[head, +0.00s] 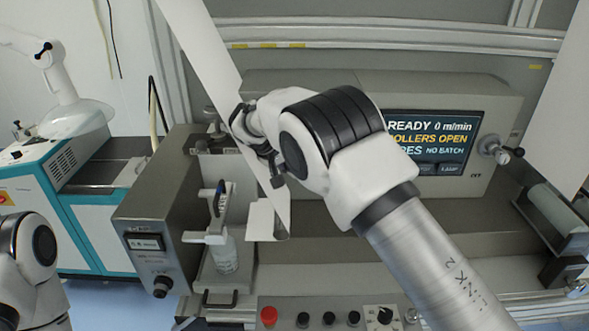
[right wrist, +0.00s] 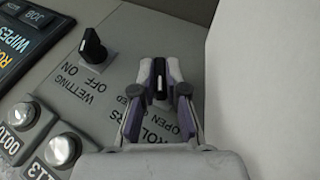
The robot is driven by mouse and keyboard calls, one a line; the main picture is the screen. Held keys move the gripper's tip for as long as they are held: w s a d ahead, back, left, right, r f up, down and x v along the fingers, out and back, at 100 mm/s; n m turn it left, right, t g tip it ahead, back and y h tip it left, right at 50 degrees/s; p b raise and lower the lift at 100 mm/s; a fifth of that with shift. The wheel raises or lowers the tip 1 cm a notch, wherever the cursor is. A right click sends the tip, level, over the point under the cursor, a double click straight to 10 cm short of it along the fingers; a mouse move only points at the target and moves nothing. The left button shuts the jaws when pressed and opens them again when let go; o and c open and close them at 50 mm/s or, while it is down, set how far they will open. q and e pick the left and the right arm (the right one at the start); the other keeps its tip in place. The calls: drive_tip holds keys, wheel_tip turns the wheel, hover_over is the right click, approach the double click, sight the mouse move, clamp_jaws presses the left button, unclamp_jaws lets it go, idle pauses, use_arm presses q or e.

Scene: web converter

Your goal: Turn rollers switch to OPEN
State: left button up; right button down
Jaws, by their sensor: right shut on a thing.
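The rollers switch (right wrist: 160,85) is a black knob with a white line, seen in the right wrist view above the partly covered label "ROLLERS" and "OPEN". My right gripper (right wrist: 160,68) is shut on this knob, one finger on each side. The knob's white line runs roughly up and down in that view. In the head view my right wrist hides the switch and its panel. The machine's screen (head: 432,140) in the head view reads "READY 0 m/min", "ROLLERS OPEN" and a partly hidden line with "NO BATCH". My left arm shows at the lower left, but its gripper is out of view.
The black wetting switch (right wrist: 93,45) with ON and OFF labels sits left of the rollers switch. Round metal buttons (right wrist: 62,150) are near it. A white web (head: 215,60) hangs beside my right wrist. A red button (head: 268,316) is on the front panel.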

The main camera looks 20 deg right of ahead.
drive_tip(key=shift+f, duration=0.1)
drive_tip(key=c, duration=1.3)
unclamp_jaws()
drive_tip(key=shift+c, duration=0.2)
drive_tip(key=shift+o, duration=0.7)
drive_tip(key=shift+w+d+f, duration=0.15)
drive_tip(key=shift+w+d, duration=0.05)
drive_tip(key=v, duration=0.7)
drive_tip(key=shift+a, duration=0.15)
drive_tip(key=shift+r, duration=0.3)
